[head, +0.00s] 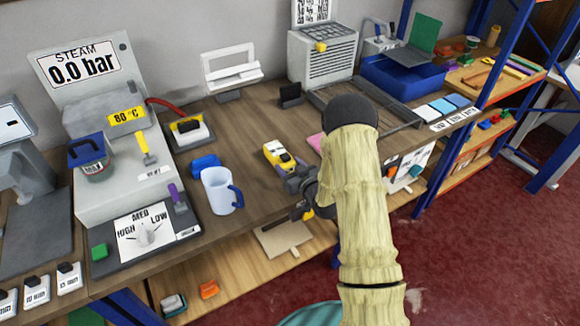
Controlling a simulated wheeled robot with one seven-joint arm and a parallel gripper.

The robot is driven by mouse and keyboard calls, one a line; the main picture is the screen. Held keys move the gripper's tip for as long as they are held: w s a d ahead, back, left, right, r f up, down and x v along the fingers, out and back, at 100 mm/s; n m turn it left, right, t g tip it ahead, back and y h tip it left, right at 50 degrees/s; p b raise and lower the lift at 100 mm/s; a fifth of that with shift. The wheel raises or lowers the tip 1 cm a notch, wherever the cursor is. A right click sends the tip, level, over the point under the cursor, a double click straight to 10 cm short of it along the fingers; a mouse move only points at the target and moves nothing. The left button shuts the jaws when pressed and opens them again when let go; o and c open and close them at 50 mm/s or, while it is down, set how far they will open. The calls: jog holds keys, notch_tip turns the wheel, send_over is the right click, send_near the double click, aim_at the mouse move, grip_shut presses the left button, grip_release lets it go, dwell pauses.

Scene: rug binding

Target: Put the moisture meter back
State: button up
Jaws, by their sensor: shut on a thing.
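A yellow and white handheld device with a dark window, which looks like the moisture meter (280,155), is at the middle of the workbench. My gripper (291,173) is shut on its near end. The fingers are small and partly hidden by my arm, so the exact grip is hard to see. I cannot tell whether the meter touches the bench top. A small black stand (290,95) is behind it and looks empty. Another yellow and black holder with a white part (188,130) stands to the left, beside the steam unit.
The steam unit (105,150) and dial panel (146,232) fill the left. A dark rack (365,108) lies behind my arm. Some bare bench (240,120) shows behind the meter.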

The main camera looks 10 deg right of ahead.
jog(key=shift+f, duration=0.15)
jog(key=shift+f, duration=0.1)
jog(key=o, duration=1.2)
jog(key=shift+r, duration=0.2)
jog(key=shift+s, duration=0.25)
jog(key=b+v, duration=0.3)
jog(key=v, duration=0.8)
jog(key=shift+s, duration=0.3)
jog(key=shift+w, duration=0.1)
